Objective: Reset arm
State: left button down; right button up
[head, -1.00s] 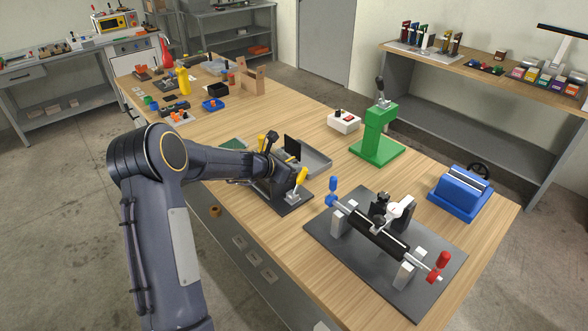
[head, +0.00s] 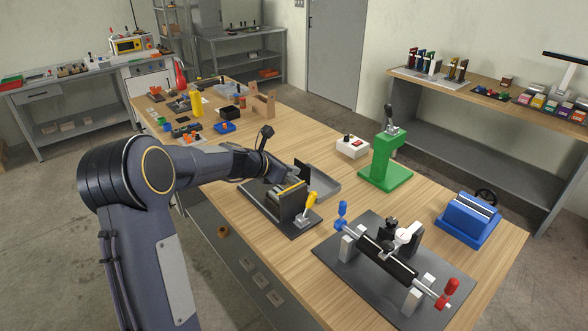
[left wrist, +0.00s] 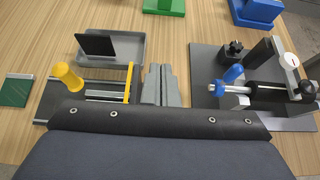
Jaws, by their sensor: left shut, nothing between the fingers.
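My left gripper (head: 287,177) is shut and empty, above the back part of the box former fixture. In the left wrist view its grey fingers (left wrist: 160,86) are together over the table, beside the yellow frame. The fixture has a dark base plate (head: 262,214), a dark block and a yellow-handled clamp (head: 310,203); the yellow handle also shows in the left wrist view (left wrist: 67,76). A grey tray (head: 324,185) with an upright black plate (head: 302,172) lies just behind it. My wrist partly hides this area. My right gripper is out of view.
A fixture with blue and red handles stands on a dark plate (head: 345,282) at the right front. Behind are a green press (head: 385,165), a blue block (head: 468,216) and a white switch box (head: 352,146). Several small items crowd the table's far left end.

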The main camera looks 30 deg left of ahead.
pick_arm(q)
jog(key=s+d+r+m+g+h, duration=0.1)
jog(key=s+d+r+m, duration=0.1)
jog(key=s+d+m, duration=0.4)
jog(key=s+d+r+m+g, duration=0.1)
jog(key=s+r+m, duration=0.25)
jog(key=s, duration=0.35)
jog(key=s+d+r+m+g+h, duration=0.1)
jog(key=s+d+r+m, duration=0.1)
jog(key=s+d+m, duration=0.35)
jog(key=s+d+f+m+g+y, duration=0.1)
jog(key=s+f+m, duration=0.2)
jog(key=s+m, duration=0.4)
jog(key=s+d+f+m+g+y, duration=0.1)
jog(key=s+f+m, duration=0.3)
jog(key=s, duration=0.9)
jog(key=m, duration=0.3)
jog(key=shift+f+m+y, duration=0.3)
jog(key=shift+y, duration=0.1)
jog(key=shift+s, duration=0.1)
